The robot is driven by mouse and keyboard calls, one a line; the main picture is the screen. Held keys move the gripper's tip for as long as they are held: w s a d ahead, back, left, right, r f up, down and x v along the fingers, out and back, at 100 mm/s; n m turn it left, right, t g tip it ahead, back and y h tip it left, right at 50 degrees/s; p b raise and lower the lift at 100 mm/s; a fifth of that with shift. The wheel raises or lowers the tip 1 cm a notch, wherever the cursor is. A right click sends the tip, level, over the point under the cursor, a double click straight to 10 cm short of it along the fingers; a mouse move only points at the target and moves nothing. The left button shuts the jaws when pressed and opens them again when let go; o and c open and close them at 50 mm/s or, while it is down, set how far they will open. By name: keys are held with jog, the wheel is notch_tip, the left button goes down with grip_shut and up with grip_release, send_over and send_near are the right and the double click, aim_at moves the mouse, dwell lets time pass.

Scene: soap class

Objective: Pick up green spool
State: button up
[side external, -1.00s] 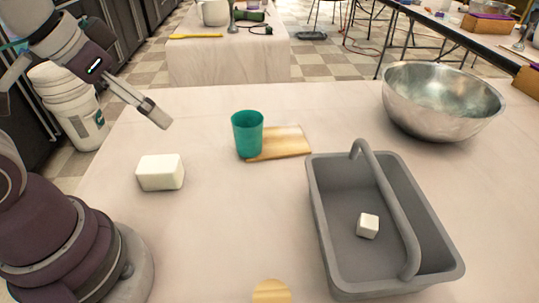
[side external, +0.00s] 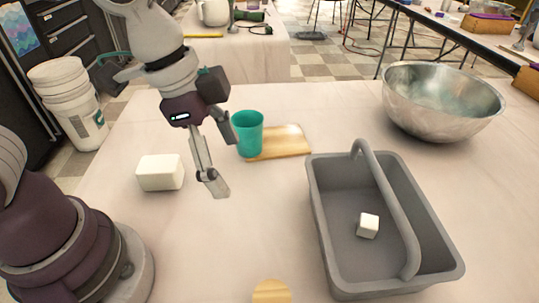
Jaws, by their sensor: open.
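A teal-green, cup-shaped thing with an open top (side external: 248,136) stands upright on the table, at the left edge of a small wooden board. It is the only green thing on this table, and I cannot tell that it is a spool. My gripper (side external: 222,166) hangs just left of and in front of it, fingers pointing down. The fingers are apart and nothing shows between them. One finger overlaps the cup's left edge in the picture; I cannot tell whether they touch.
A white block (side external: 160,172) lies left of my gripper. A grey handled caddy (side external: 320,215) holding a small white cube (side external: 367,225) stands right. The wooden board (side external: 285,142) lies beside the cup, a metal bowl (side external: 440,105) back right. A round wooden piece (side external: 271,291) lies in front. The table centre is clear.

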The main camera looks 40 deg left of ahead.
aim_at(271, 297)
jog(key=s+d+f+m, duration=0.1)
jog(key=d+m, duration=0.1)
jog(key=s+d+f+m+g, duration=0.1)
jog(key=d+f+m, duration=0.1)
jog(key=d, duration=0.1)
jog(key=s+d+f+m+g, duration=0.1)
jog(key=d+f+m, duration=0.1)
jog(key=d, duration=0.1)
jog(key=shift+s+d+f+m, duration=0.2)
jog(key=shift+d+m, duration=0.05)
jog(key=shift+m, duration=0.15)
jog(key=shift+g, duration=0.3)
jog(key=f, duration=0.3)
jog(key=d+f, duration=0.1)
jog(key=f, duration=0.3)
jog(key=s+d+f, duration=0.1)
jog(key=f, duration=0.2)
jog(key=shift+f, duration=0.25)
jog(key=shift+w, duration=0.1)
jog(key=shift+c, duration=0.2)
jog(key=c, duration=1.1)
jog(key=shift+o, duration=0.2)
jog(key=shift+r, duration=0.1)
